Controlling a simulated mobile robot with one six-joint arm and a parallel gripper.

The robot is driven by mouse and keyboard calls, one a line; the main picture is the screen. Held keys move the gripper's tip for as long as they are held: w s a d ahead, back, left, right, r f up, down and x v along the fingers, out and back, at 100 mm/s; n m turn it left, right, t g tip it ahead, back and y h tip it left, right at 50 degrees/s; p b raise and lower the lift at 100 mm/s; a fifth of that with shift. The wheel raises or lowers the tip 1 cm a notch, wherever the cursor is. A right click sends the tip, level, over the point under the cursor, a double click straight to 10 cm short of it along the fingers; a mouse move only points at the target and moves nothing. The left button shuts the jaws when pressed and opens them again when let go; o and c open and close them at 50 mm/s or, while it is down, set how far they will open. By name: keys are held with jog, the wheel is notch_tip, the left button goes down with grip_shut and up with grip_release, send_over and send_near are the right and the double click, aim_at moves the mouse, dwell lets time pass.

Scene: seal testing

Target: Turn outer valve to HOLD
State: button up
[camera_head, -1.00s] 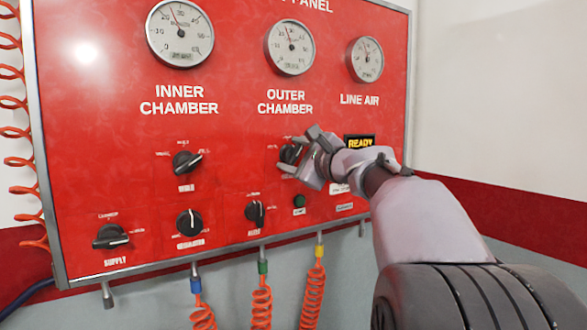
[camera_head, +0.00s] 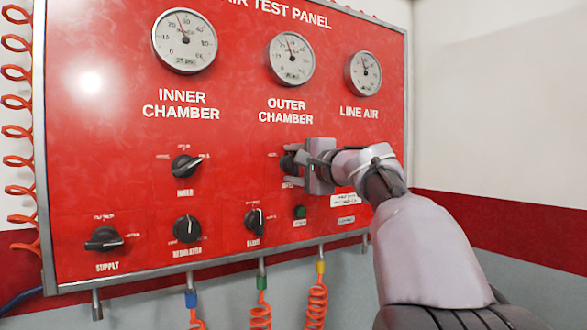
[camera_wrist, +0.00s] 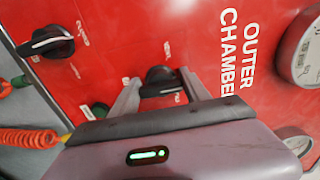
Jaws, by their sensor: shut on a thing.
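The outer valve, a black knob, sits below the OUTER CHAMBER lettering on the red panel (camera_head: 110,130). In the head view my gripper (camera_head: 300,160) is at this knob, and only the knob's left part (camera_head: 287,162) shows. In the wrist view the knob (camera_wrist: 160,80) stands between the two grey fingers of my gripper (camera_wrist: 155,92), which are shut on it. The lettering around the knob is partly covered and too blurred to read, so I cannot tell its exact setting.
Other black knobs are the inner valve (camera_head: 187,167), supply (camera_head: 104,239), regulator (camera_head: 187,229) and another (camera_head: 254,221) below. A green button (camera_head: 299,212) sits just under my gripper. Gauges (camera_head: 290,59) line the top. Orange coiled hoses (camera_head: 315,305) hang below the panel.

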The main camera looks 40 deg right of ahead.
dwell(0.4)
jog(key=o, duration=1.4)
jog(key=shift+s, duration=0.1)
jog(key=s+b, duration=0.1)
jog(key=s, duration=0.4)
jog(key=s+b, duration=0.1)
jog(key=s, duration=0.5)
jog(key=s+a+b, duration=0.1)
jog(key=s, duration=0.5)
jog(key=shift+s, duration=0.1)
